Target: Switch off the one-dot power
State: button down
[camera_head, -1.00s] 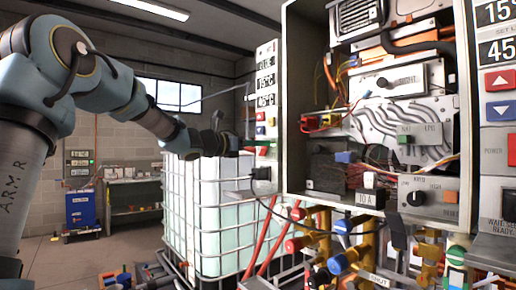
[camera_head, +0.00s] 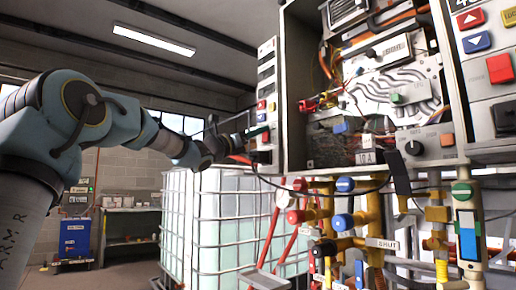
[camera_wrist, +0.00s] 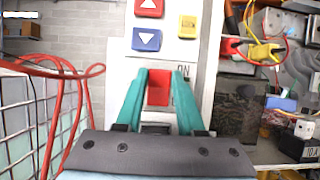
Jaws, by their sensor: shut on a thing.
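A red power switch (camera_wrist: 158,88) sits low on a white control panel (camera_wrist: 203,60), next to a printed "ON". My gripper (camera_wrist: 159,80) has its teal fingers closed around the switch's two sides in the wrist view. The lower part of the switch is hidden by the gripper. In the head view, my gripper (camera_head: 245,140) meets the lower end of the narrow left panel (camera_head: 267,75), and the switch is hard to make out there. I cannot make out any dot marks.
Above the switch are a red up-arrow button (camera_wrist: 149,8), a blue down-arrow button (camera_wrist: 146,39) and a yellow button (camera_wrist: 187,27). Red cables (camera_wrist: 60,85) hang at left. The open heater box (camera_head: 293,95) stands to the right. A caged white tank (camera_head: 215,225) stands below.

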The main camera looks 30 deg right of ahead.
jog(key=shift+f+h+b, duration=0.2)
jog(key=shift+h+b, duration=0.3)
jog(key=shift+b, duration=0.9)
jog(key=c, duration=0.5)
grip_release()
jog(key=b+v, duration=0.3)
jog(key=v, duration=0.8)
jog(key=shift+r, duration=0.1)
